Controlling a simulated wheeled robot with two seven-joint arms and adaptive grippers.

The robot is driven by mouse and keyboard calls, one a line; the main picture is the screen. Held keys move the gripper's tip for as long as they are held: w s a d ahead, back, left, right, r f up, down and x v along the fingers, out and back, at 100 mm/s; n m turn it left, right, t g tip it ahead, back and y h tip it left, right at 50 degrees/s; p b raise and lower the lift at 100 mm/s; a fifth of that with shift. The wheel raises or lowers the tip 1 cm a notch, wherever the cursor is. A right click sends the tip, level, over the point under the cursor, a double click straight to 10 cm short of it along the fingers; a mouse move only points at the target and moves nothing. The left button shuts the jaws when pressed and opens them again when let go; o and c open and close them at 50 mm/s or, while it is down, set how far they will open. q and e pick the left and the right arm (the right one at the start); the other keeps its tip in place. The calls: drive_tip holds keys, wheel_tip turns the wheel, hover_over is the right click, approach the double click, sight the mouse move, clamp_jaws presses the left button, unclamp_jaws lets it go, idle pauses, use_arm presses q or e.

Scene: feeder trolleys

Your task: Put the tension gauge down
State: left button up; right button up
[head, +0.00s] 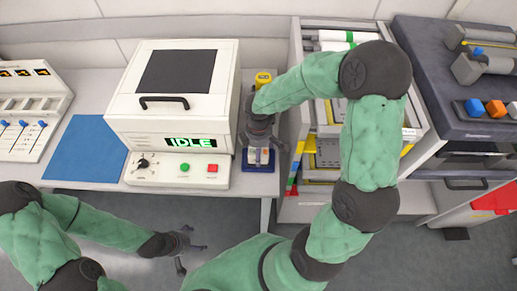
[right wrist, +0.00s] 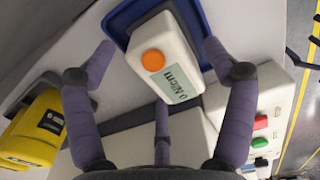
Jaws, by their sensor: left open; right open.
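The tension gauge (right wrist: 165,58) is a white box with an orange button and a small display reading in N/cm. It sits on a blue tray (right wrist: 118,18), which also shows in the head view (head: 258,168) on the bench beside the white machine. My right gripper (right wrist: 160,62) is open, with its fingers spread around the gauge and apart from it. In the head view the right gripper (head: 260,140) partly hides the gauge (head: 259,156). My left gripper (head: 190,256) is open and empty, low in front of the bench.
The white machine (head: 172,100) reads IDLE and has green and red buttons. A yellow device (head: 262,79) stands behind the tray; it shows in the right wrist view (right wrist: 38,130). A blue mat (head: 85,148) lies left, clear. A drawer trolley (head: 320,195) stands right.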

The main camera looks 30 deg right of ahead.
wheel_tip(320, 180, up, 12)
drive_tip(key=p, duration=0.5)
drive_tip(key=shift+r, duration=0.15)
